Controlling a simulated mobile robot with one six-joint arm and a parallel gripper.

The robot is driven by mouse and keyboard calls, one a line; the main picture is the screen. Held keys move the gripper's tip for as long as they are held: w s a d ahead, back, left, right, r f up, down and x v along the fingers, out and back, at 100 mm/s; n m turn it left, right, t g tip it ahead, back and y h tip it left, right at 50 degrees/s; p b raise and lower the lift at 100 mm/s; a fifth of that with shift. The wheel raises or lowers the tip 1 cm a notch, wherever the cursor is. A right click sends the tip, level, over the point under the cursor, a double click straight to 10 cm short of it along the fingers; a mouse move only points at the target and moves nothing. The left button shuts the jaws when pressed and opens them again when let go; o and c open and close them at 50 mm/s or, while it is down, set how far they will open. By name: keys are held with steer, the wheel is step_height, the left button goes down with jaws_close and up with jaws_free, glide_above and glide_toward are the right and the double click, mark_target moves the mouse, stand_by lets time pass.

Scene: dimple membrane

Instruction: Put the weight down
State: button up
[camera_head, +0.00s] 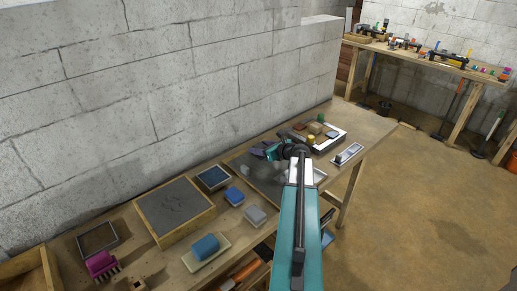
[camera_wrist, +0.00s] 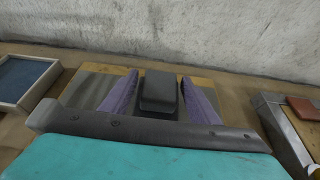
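My gripper (camera_wrist: 159,85) has two purple fingers, one on each side of a dark grey block, which looks like the weight (camera_wrist: 158,90). Whether the weight touches the sheet cannot be told. In the head view my gripper (camera_head: 262,152) is over the dark sheet (camera_head: 240,161) on the bench, near the wall. The weight cannot be made out there.
A white tray (camera_head: 326,143) with small coloured blocks is at the right. The block wall (camera_head: 150,100) runs close behind.

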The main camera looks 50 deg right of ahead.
stand_by(0.3)
steer(key=shift+r, duration=0.2)
steer(key=shift+s+r, duration=0.1)
steer(key=shift+s, duration=0.45)
steer(key=b+v, duration=0.2)
steer(key=v, duration=0.9)
